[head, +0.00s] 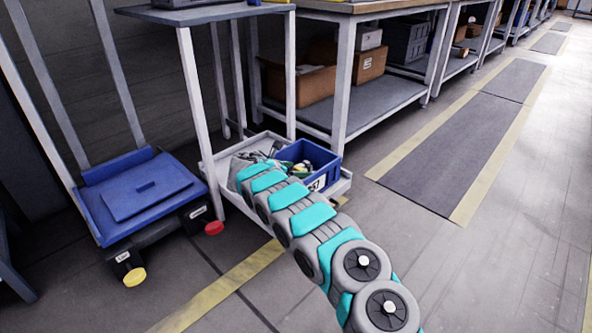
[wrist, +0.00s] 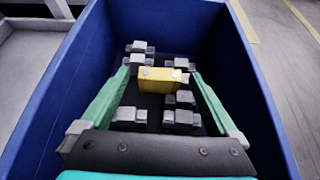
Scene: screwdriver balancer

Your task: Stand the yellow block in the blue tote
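The blue tote (head: 321,155) sits on a pale low shelf behind my arm in the head view. In the wrist view its walls (wrist: 240,60) surround my gripper. The yellow block (wrist: 162,80) is inside the tote, above or on its dark floor, between several grey pieces with light tops. My gripper (wrist: 160,72) has its two green fingers spread, with the block between their tips. A small gap shows at the left finger; the block's right end looks close to the right finger. I cannot tell whether the block stands or lies.
Grey pieces (wrist: 180,118) stand in two rows on the tote floor. The pale shelf (head: 240,200) has a raised rim and holds other items left of the tote. A table leg (head: 200,110) rises close by. A blue-topped cart (head: 130,190) stands left. The floor at right is clear.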

